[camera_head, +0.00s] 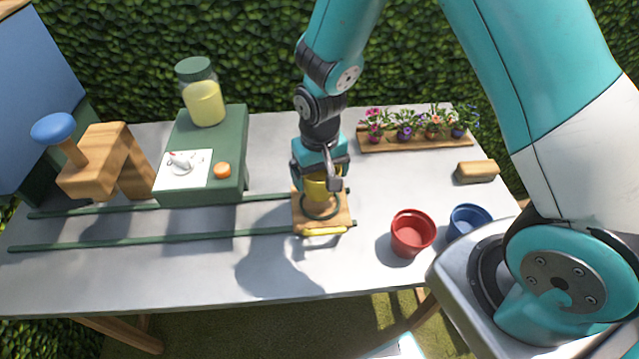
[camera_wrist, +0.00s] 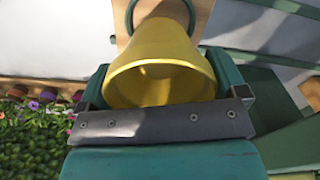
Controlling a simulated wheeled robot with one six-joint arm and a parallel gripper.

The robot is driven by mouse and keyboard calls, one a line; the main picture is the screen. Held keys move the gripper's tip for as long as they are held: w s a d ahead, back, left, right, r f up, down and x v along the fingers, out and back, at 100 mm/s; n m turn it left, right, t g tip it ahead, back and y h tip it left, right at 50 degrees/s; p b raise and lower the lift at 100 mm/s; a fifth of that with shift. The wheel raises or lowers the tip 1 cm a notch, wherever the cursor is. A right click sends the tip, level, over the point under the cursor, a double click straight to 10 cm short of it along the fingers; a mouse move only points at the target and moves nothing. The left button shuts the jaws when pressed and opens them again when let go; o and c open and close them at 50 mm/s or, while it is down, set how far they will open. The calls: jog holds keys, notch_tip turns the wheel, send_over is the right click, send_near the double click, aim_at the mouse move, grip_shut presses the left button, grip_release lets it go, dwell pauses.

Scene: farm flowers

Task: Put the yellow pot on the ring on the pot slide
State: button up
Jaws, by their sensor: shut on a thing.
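My gripper (camera_head: 322,178) points down over the wooden pot slide (camera_head: 300,222) and is shut on the yellow pot (camera_head: 318,187). The yellow pot also fills the middle of the wrist view (camera_wrist: 165,62), between the two fingers. The dark ring (camera_head: 321,208) lies on the slide, and the pot appears just above or at it. I cannot tell whether the pot touches the ring. The slide has a yellow front edge and sits at the right end of two green rails (camera_head: 180,239).
A red pot (camera_head: 412,232) and a blue pot (camera_head: 469,222) stand to the right. Behind are a flower tray (camera_head: 415,143) and a tan block (camera_head: 476,172). On the left are a green stand (camera_head: 222,150) with a jar (camera_head: 203,95) and a wooden press (camera_head: 95,170). The table front is clear.

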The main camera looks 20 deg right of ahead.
jog(key=shift+f, duration=2.1)
jog(key=shift+f, duration=0.1)
jog(key=o, duration=0.6)
notch_tip(320, 180, up, 12)
jog(key=b, duration=0.1)
jog(key=s+a+r+n+y, duration=0.1)
jog(key=s+r+n, duration=0.1)
jog(key=s+r, duration=0.3)
jog(key=s+a+r+n+y, duration=0.1)
jog(key=s+a+r+n, duration=0.1)
jog(key=s+r, duration=0.3)
jog(key=s+a+r+n+y, duration=0.1)
jog(key=s+r+n+y, duration=0.1)
jog(key=s+r, duration=0.3)
jog(key=shift+s+a+r+n, duration=0.15)
jog(key=shift+s+n, duration=0.15)
jog(key=shift+s, duration=0.65)
jog(key=shift+s+a+r+n, duration=0.15)
jog(key=shift+s+n, duration=0.15)
jog(key=shift+s, duration=0.6)
